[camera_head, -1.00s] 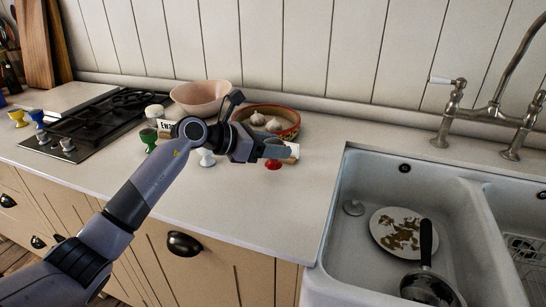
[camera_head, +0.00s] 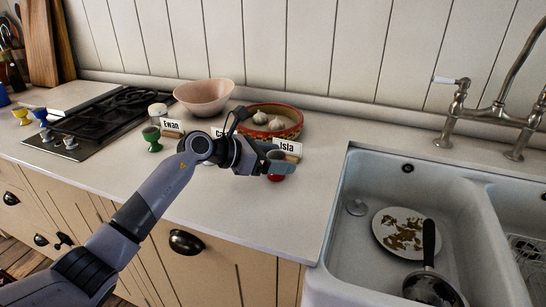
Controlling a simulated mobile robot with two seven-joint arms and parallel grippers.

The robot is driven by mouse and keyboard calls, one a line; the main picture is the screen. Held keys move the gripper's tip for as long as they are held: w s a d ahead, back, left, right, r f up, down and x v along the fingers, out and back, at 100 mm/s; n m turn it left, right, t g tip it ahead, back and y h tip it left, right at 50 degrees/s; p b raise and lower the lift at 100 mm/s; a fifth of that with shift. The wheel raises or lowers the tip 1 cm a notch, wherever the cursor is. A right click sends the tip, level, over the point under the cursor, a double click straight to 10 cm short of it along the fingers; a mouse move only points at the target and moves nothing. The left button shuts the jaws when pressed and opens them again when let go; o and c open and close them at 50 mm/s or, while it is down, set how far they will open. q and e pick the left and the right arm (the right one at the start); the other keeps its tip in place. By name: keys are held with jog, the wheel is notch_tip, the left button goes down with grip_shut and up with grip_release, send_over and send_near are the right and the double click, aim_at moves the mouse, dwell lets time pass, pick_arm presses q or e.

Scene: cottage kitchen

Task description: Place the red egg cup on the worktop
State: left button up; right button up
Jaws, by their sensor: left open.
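The red egg cup (camera_head: 276,178) is on the pale worktop (camera_head: 225,200), near the sink end and in front of the name card reading Isla (camera_head: 288,147). Most of it is hidden behind my gripper; only a low red part shows. My left gripper (camera_head: 283,166) is open, its fingers right at the cup. I cannot tell whether they touch it. My right gripper is not in view.
A green egg cup (camera_head: 152,139) stands by the Ewan card (camera_head: 172,126). A third card (camera_head: 221,132) is partly covered by my arm. Behind are a pink bowl (camera_head: 204,97) and a garlic dish (camera_head: 298,127). The sink (camera_head: 345,232) lies right, the hob (camera_head: 85,125) left.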

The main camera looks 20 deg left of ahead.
pick_arm(q)
jog(key=shift+r, duration=0.2)
jog(key=shift+s+a, duration=0.15)
jog(key=shift+a, duration=0.1)
jog(key=b+v, duration=0.1)
jog(key=v, duration=1)
jog(key=shift+s+r, duration=0.2)
jog(key=shift+a, duration=0.1)
